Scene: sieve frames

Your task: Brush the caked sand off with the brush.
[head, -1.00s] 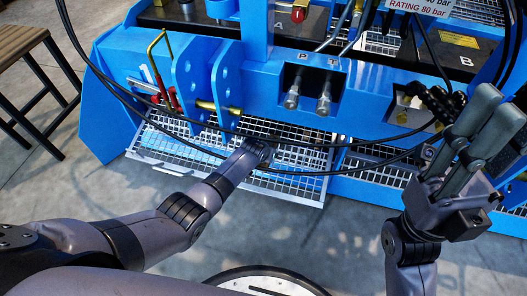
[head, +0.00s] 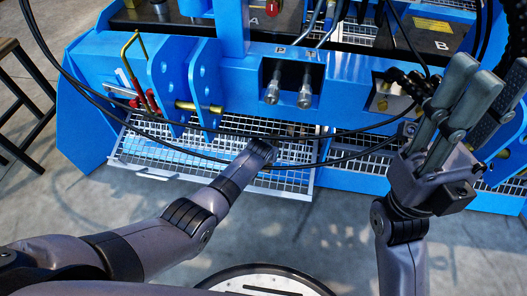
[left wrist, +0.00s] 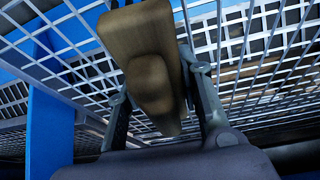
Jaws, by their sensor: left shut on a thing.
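My left gripper (left wrist: 160,82) is shut on a wooden block-shaped piece, the brush (left wrist: 150,40), in the left wrist view. Its bristles cannot be made out. White mesh of a sieve frame (left wrist: 85,75) lies close behind it. Brownish patches show through the mesh; I cannot tell whether they are caked sand. In the head view my left arm reaches to the sieve frame (head: 150,174) low at the blue machine's front, and the gripper's fingers and brush are hidden there. My right gripper (head: 490,68) is raised at the right, open and empty.
The blue machine (head: 85,120) fills the back, with brackets, red-handled parts and two hose fittings (head: 288,85). Black hoses (head: 220,158) loop across the front of the sieve and near my left wrist. A wooden stool (head: 20,105) stands at left.

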